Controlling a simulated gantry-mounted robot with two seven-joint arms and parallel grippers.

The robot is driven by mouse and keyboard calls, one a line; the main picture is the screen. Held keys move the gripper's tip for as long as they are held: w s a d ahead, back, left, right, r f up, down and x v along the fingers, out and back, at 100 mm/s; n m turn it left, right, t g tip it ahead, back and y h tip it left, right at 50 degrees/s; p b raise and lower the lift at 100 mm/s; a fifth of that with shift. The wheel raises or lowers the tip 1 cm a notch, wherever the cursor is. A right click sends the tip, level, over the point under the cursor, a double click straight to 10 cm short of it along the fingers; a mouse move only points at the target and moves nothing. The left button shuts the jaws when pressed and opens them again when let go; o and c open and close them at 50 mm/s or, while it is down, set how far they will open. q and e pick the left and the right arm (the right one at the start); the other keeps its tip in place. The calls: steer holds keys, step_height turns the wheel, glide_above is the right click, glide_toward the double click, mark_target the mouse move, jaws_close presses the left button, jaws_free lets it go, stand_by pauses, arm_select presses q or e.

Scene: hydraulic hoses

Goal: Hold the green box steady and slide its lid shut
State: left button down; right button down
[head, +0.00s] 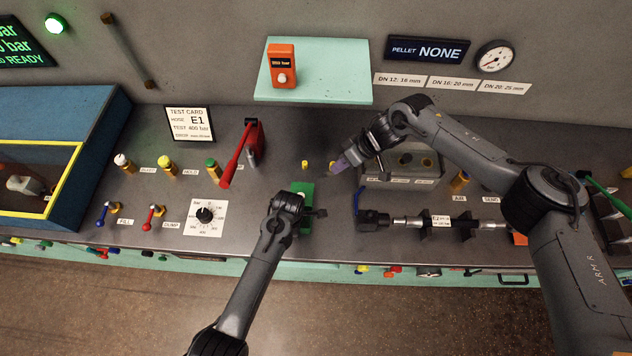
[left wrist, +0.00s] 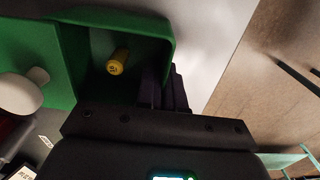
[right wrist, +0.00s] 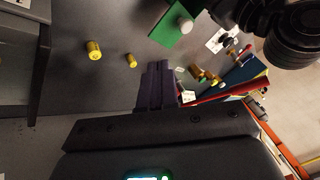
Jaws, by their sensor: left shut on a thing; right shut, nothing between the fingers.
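The green box (head: 304,188) stands on the grey bench, mostly hidden behind my left arm in the head view. In the left wrist view the green box (left wrist: 140,17) is partly open, with a yellow fitting (left wrist: 118,62) inside. Its green lid (left wrist: 50,50) with a white knob (left wrist: 25,92) lies towards the left. My left gripper (left wrist: 165,88) is shut on the box's wall. The box and white knob (right wrist: 186,26) also show in the right wrist view. My right gripper (head: 341,165) is shut and empty, above the bench to the right of the box; its closed fingers (right wrist: 157,85) show.
Two yellow fittings (right wrist: 93,50) (right wrist: 130,60) stand on the bench near my right gripper. A red lever (head: 238,155) rises left of the box. A hose fixture (head: 435,222) lies to the right, and a grey block with holes (head: 405,160) stands behind my right arm.

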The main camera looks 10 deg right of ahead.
glide_above(310, 203)
steer(key=w+d, duration=0.3)
steer(key=w, duration=0.1)
step_height(310, 203, down, 8)
steer(key=f, duration=0.1)
steer(key=shift+s+a, duration=0.3)
steer(key=shift+a, duration=0.25)
steer(key=shift+s+a, duration=0.25)
steer(key=shift+a, duration=0.3)
steer(key=s, duration=0.2)
steer(key=shift+s+a+f, duration=0.15)
steer(key=shift+s+a, duration=0.2)
steer(key=shift+s, duration=0.05)
steer(key=shift+s+a, duration=0.1)
steer(key=shift+s, duration=0.45)
steer(key=shift+r, duration=0.2)
